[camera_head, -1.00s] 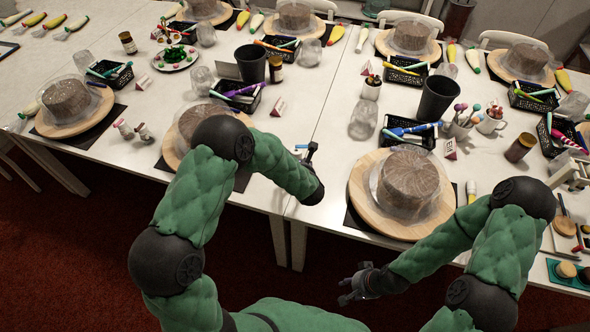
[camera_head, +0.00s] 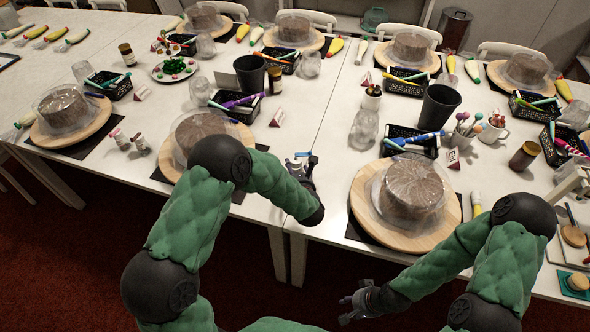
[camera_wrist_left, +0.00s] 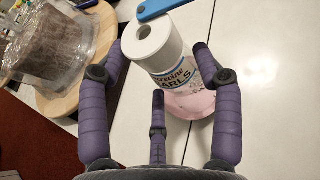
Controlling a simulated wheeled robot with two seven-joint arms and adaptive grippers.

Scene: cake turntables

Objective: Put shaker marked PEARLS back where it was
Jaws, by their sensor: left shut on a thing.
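The shaker marked PEARLS (camera_wrist_left: 183,72) has a white lid with a hole, a lettered label and a pink base. My left gripper (camera_wrist_left: 160,75) is shut on it, with purple fingers on both sides and a third below it. It leans in the left wrist view. In the head view my left gripper (camera_head: 302,162) is over the table near the gap between the two middle cakes; the shaker there is too small and covered to make out. My right gripper (camera_head: 352,306) is empty and open in front of the table's near edge.
A cake on a wooden turntable (camera_head: 445,235) stands to the right. A black cup (camera_head: 250,73), baskets and jars stand behind.

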